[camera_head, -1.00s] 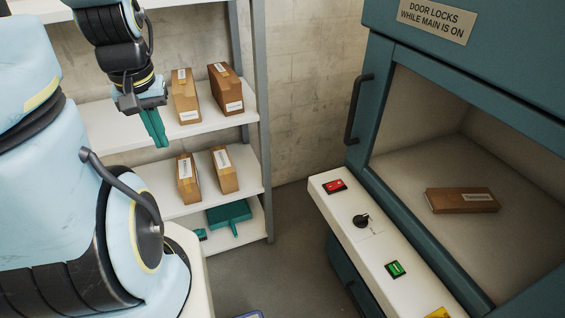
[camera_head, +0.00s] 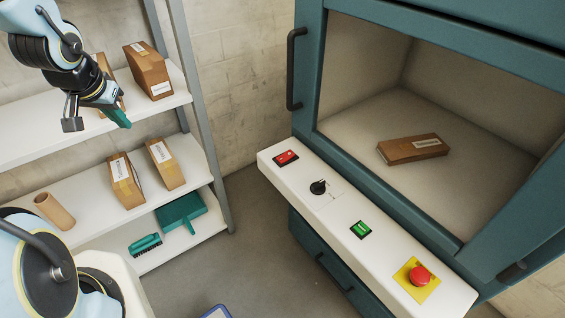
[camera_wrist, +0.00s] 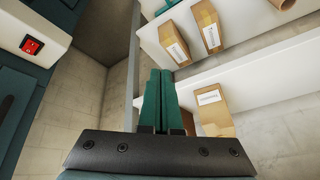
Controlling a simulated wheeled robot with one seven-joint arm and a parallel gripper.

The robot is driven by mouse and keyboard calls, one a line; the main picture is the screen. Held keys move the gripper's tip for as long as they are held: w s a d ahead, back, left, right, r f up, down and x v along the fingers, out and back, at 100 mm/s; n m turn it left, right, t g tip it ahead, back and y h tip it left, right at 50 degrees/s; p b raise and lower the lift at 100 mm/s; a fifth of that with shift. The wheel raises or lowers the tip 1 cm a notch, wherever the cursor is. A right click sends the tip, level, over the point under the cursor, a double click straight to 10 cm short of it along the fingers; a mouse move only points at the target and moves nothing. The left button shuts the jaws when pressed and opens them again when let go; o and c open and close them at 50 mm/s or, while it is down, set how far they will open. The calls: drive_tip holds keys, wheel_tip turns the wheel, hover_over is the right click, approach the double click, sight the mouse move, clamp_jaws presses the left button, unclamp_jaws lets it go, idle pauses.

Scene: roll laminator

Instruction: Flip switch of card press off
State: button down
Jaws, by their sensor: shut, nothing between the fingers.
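The card press (camera_head: 312,75) is a teal cabinet with a window and a white control panel (camera_head: 335,215) in front. On the panel are a red rocker switch (camera_head: 286,157), a black rotary knob (camera_head: 318,187), a green rocker switch (camera_head: 361,230) and a red emergency button (camera_head: 420,276) on yellow. No label I can read names the main switch. My gripper (camera_head: 120,118), with green fingers, is shut and empty in front of the shelves, left of the panel and apart from it. In the wrist view, the red switch (camera_wrist: 32,45) is at the upper left, away from the fingers.
White shelves (camera_head: 60,195) at the left hold several cardboard boxes (camera_head: 148,72), a cardboard tube (camera_head: 54,211), a green dustpan (camera_head: 181,212) and a brush (camera_head: 145,244). A brown package (camera_head: 413,148) lies inside the press. A black door handle (camera_head: 292,70) juts out above the panel.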

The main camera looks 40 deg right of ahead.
drive_tip(key=s+d+f+m+g+h+b, duration=0.1)
drive_tip(key=d+f+m+h+b, duration=0.2)
drive_tip(key=d, duration=0.5)
drive_tip(key=s+d+f+m+h+b, duration=0.1)
drive_tip(key=s+d+f+m+h, duration=0.15)
drive_tip(key=d+f, duration=0.35)
drive_tip(key=s+d+m+g+h+b, duration=0.1)
drive_tip(key=s+d+m+g, duration=0.1)
drive_tip(key=s+d, duration=0.2)
drive_tip(key=s+d+f+m+g+h+b, duration=0.1)
drive_tip(key=s+d+m+g+h+b, duration=0.1)
drive_tip(key=d, duration=0.6)
drive_tip(key=shift+s+d+f+m, duration=0.3)
drive_tip(key=shift+s+d+m, duration=0.15)
drive_tip(key=shift+s, duration=0.75)
drive_tip(key=shift+g, duration=0.3)
hover_over(283, 157)
drive_tip(key=a, duration=0.1)
wheel_tip(283, 157, down, 6)
drive_tip(key=shift+r+b, duration=0.25)
drive_tip(key=shift+b, duration=0.05)
drive_tip(key=f, duration=0.1)
drive_tip(key=d+f, duration=0.1)
drive_tip(key=f, duration=0.1)
drive_tip(key=shift+f, duration=0.7)
drive_tip(key=shift+d+r+p, duration=0.1)
drive_tip(key=shift+p, duration=0.2)
